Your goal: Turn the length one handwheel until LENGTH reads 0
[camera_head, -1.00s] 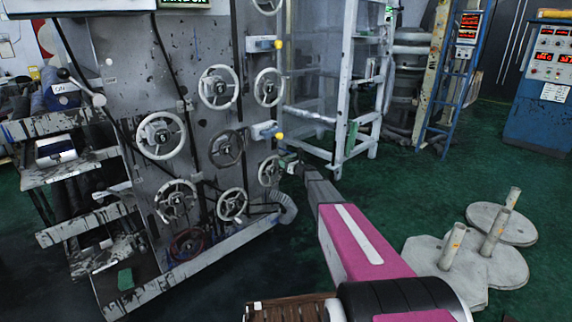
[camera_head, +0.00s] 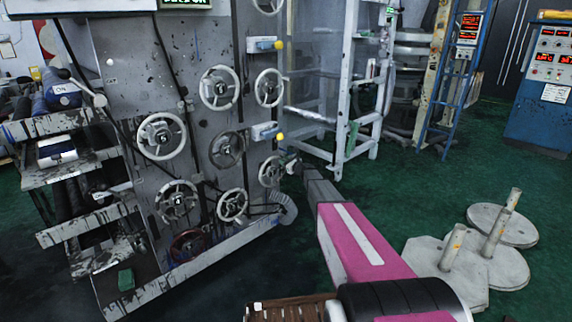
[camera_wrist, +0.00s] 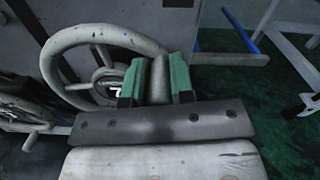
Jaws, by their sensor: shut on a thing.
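My gripper (camera_wrist: 158,72) is shut, with its two green fingertips around a grey handle (camera_wrist: 160,84) at the rim of a pale handwheel (camera_wrist: 60,52) in the wrist view. The hub bears a white mark that looks like a 7. In the head view this handwheel (camera_head: 266,180) is at the lower right of the machine panel, with my gripper (camera_head: 285,165) at its right edge. My arm partly hides the grip there. I cannot make out a label or a LENGTH reading.
Several other handwheels, one of them marked 6 (camera_head: 162,137), stand out from the grey panel. A grey duct (camera_head: 287,208) bends just below my gripper. A white frame (camera_head: 345,110) stands behind it. Round weights with posts (camera_head: 470,265) lie on the green floor at right.

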